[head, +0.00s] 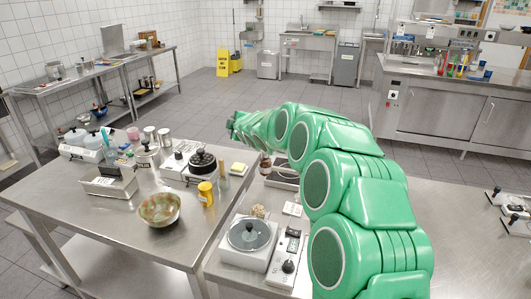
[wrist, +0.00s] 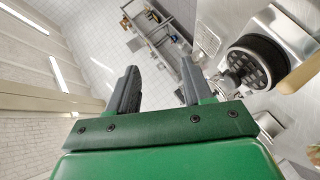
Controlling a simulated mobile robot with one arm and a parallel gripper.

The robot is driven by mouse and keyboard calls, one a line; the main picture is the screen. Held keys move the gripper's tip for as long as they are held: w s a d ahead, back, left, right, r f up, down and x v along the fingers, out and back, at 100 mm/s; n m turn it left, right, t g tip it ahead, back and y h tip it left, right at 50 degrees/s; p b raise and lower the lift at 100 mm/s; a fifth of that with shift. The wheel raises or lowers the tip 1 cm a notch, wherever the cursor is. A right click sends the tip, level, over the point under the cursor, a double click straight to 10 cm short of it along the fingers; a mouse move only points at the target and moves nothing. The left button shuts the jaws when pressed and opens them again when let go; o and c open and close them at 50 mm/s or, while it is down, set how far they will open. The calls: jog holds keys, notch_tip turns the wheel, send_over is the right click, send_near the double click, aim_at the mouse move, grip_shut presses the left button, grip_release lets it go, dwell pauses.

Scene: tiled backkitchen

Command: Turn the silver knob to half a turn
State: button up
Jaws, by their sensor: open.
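My gripper (wrist: 160,70) is open, with its two grey fingers apart and nothing between them. In the head view my green arm reaches forward over the counters, and its far end (head: 233,125) is small there. In the wrist view a small shiny silver part (wrist: 230,82), possibly the silver knob, shows just right of the right finger, beside a black round-topped burner (wrist: 258,62). I cannot tell whether the finger is apart from it in depth. In the head view I cannot pick out a silver knob for certain; my arm covers part of the counter.
The left table holds a patterned bowl (head: 160,210), a yellow jar (head: 206,194) and a black-topped burner unit (head: 202,160). A yellow floor sign (head: 223,63) stands far back. The tiled floor beyond is open.

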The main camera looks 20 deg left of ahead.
notch_tip(320, 180, up, 5)
jog(key=s+m+y, duration=0.2)
jog(key=y, duration=0.1)
jog(key=m+t, duration=0.3)
jog(key=m, duration=0.5)
send_over(266, 154)
jog(key=a, duration=0.3)
notch_tip(266, 154, down, 5)
jog(key=s+d+f+m+t+h, duration=0.2)
jog(key=s+d+f+m, duration=0.3)
jog(key=d, duration=0.2)
jog(key=shift+a+f+x, duration=0.1)
jog(key=shift+f+x, duration=0.1)
jog(key=shift+x, duration=1.45)
jog(key=shift+a+f+x, duration=0.15)
jog(key=shift+x, duration=1.45)
jog(key=shift+w+a+r, duration=0.1)
jog(key=shift+w+a, duration=0.15)
jog(key=shift+w, duration=0.2)
jog(key=c, duration=0.9)
